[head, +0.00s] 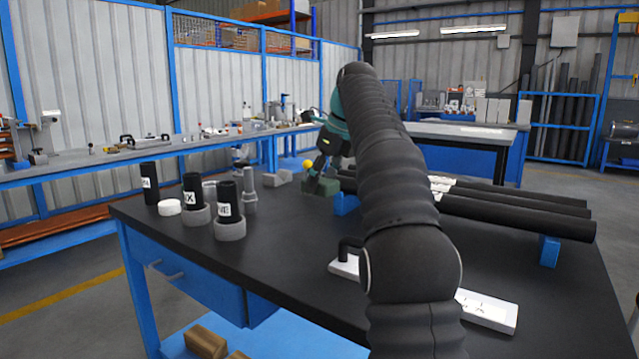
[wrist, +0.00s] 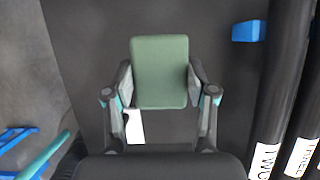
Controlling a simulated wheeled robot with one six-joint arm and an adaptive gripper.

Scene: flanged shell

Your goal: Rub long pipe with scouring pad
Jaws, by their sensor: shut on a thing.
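My gripper (head: 322,168) is shut on a green scouring pad (head: 321,187), low over the far part of the black table. In the wrist view the pad (wrist: 160,60) sits between both fingers (wrist: 160,88). I cannot tell whether the pad touches the tabletop. Several long black pipes (head: 515,215) lie side by side on blue supports (head: 549,250), to the right of the pad and apart from it. In the wrist view the nearest pipe (wrist: 278,95) is labelled TWO and the one beside it THREE. My arm hides part of the pipes in the head view.
Short black cylinders (head: 228,205), some in grey rings, stand on the table's (head: 270,255) left side near a white disc (head: 169,207) and a grey fitting (head: 249,190). A white plate (head: 487,312) lies at the front, partly behind my arm. A yellow ball (head: 308,163) is by my gripper.

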